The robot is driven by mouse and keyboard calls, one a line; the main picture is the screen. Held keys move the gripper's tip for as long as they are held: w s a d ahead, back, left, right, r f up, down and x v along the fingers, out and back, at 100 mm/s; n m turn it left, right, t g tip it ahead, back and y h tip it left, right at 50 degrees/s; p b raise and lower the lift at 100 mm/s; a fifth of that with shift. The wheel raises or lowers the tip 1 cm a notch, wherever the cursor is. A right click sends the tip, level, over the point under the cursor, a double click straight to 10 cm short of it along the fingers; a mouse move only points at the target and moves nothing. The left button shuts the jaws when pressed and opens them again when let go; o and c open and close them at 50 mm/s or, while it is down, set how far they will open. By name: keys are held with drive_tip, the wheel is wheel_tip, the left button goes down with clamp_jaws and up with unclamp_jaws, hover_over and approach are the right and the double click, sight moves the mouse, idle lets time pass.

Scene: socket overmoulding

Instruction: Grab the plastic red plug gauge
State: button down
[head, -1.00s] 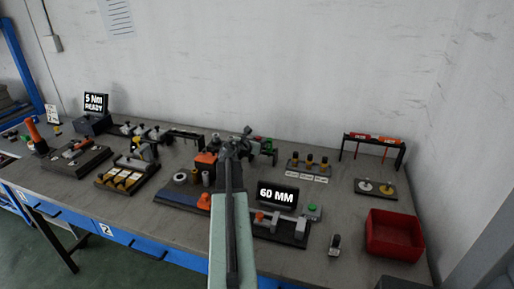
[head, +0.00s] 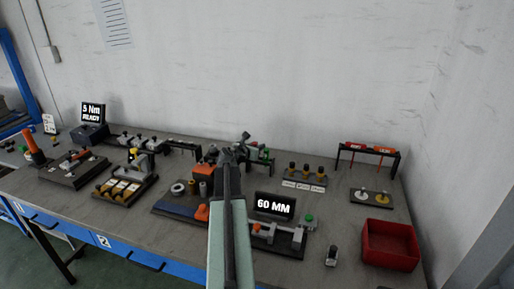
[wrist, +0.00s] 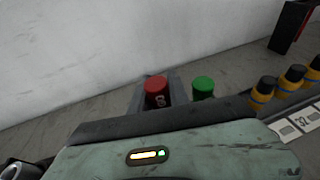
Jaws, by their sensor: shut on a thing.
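The red plug gauge (wrist: 157,88) shows in the wrist view as a red cap with pale lettering, just beyond my gripper's body. Grey fingers of my gripper (wrist: 158,97) stand on both sides of it, shut on it. Its lower part is hidden. A green-capped gauge (wrist: 203,86) stands just to its right, outside the fingers. In the head view my arm reaches over the bench, and its end hides the red gauge; a green part (head: 264,154) shows just right of it.
Several yellow-and-black plugs (wrist: 290,78) stand on a labelled holder to the right. The head view shows a 60 MM display (head: 274,206) on a fixture, a red bin (head: 390,224) at right, and a rack with red tags (head: 368,149). The wall rises behind the bench.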

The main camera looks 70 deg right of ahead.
drive_tip(key=w+f+p+v, duration=0.1)
drive_tip(key=w+f+v, duration=0.1)
drive_tip(key=v, duration=1.4)
drive_tip(key=shift+a+p, duration=0.25)
drive_tip(key=shift+p, duration=0.1)
